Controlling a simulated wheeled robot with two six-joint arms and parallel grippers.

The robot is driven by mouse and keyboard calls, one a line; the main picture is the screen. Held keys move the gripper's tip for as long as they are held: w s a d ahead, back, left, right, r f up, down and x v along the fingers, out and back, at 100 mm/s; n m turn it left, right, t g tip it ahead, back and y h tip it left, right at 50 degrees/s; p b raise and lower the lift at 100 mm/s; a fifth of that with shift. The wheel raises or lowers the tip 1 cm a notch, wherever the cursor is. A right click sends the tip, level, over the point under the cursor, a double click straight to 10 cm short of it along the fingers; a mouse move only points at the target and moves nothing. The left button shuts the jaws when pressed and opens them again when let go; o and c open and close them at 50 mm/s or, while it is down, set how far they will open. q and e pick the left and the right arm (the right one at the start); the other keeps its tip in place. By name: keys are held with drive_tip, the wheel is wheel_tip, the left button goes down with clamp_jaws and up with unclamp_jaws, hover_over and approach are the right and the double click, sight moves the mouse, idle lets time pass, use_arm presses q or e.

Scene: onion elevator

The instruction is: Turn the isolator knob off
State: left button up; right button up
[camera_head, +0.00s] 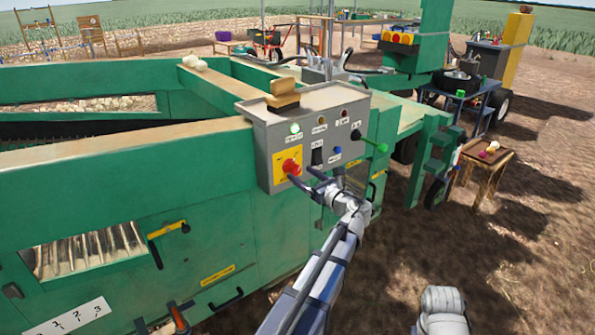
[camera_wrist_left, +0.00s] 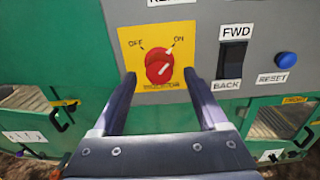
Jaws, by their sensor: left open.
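The isolator knob (camera_head: 291,167) is red and sits on a yellow plate on the grey control box (camera_head: 262,125). In the left wrist view the knob (camera_wrist_left: 158,68) stands between OFF and ON labels, its white mark pointing up and right towards ON. My left gripper (camera_head: 309,181) is at the front of the box, just before the knob. In the left wrist view its two fingers (camera_wrist_left: 160,77) are open, one to each side of the knob's lower part. I cannot tell whether they touch it.
A black FWD/BACK switch (camera_wrist_left: 233,66) and a blue reset button (camera_wrist_left: 286,60) are right of the knob. A green-ended lever (camera_head: 376,146) sticks out at the box's right. A wooden block (camera_head: 283,95) is on top.

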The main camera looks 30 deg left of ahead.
sight(297, 171)
use_arm(q)
drive_tip(key=shift+x, duration=2.05)
drive_tip(key=shift+s, duration=0.1)
clamp_jaws()
